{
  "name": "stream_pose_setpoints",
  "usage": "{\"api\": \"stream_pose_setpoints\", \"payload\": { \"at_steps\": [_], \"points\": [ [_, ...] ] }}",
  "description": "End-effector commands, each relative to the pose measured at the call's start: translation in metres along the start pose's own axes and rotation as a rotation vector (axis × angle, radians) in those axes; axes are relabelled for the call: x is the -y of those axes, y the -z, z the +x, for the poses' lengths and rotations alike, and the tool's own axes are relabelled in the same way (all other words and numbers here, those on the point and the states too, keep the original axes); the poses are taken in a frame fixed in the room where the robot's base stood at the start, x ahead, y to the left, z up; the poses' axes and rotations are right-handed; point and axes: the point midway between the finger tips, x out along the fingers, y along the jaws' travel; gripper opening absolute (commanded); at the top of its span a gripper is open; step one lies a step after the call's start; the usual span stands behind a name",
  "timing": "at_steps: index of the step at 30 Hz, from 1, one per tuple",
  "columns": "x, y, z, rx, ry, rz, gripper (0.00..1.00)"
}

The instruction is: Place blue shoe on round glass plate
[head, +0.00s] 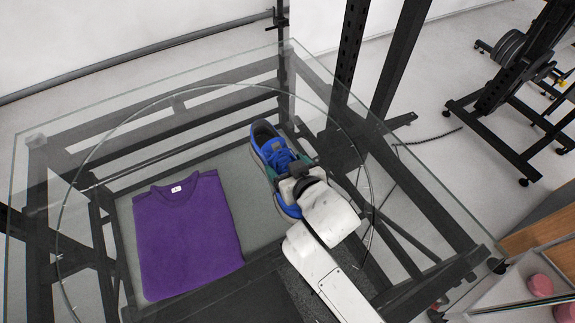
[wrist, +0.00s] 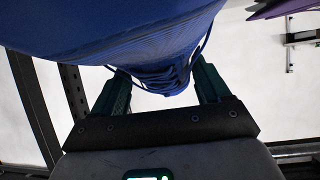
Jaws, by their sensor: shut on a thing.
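The blue shoe (head: 270,149) has dark trim and a light sole, and shows in the head view over the right half of the round glass plate (head: 75,176). In the wrist view the blue shoe (wrist: 120,38) fills the top of the picture. My gripper (wrist: 160,92) is shut on the shoe, with its green fingers on either side of the lace area. In the head view my gripper (head: 306,163) is at the shoe's right side and partly covers it. I cannot tell whether the sole touches the glass.
A folded purple shirt (head: 185,240) lies on the left part of the round plate. The plate sits on a larger glass-topped table (head: 40,140) with a dark metal frame. Glass between shirt and shoe is clear. A black rack with weights (head: 510,50) stands at the back right.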

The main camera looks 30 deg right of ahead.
Motion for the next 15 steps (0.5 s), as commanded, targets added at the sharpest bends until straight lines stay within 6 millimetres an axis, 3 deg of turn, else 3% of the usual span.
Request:
{"api": "stream_pose_setpoints", "payload": {
  "at_steps": [2, 3, 9, 15],
  "points": [
    [0.0002, 0.0009, -0.0002, -0.002, 0.000, 0.000, 0.12],
    [0.0002, -0.0002, 0.0000, 0.001, 0.000, 0.000, 0.80],
    [0.0002, 0.0000, -0.0002, 0.001, 0.000, 0.000, 0.99],
    [0.0002, 0.0001, -0.0003, 0.001, 0.000, 0.001, 1.00]
  ]
}}
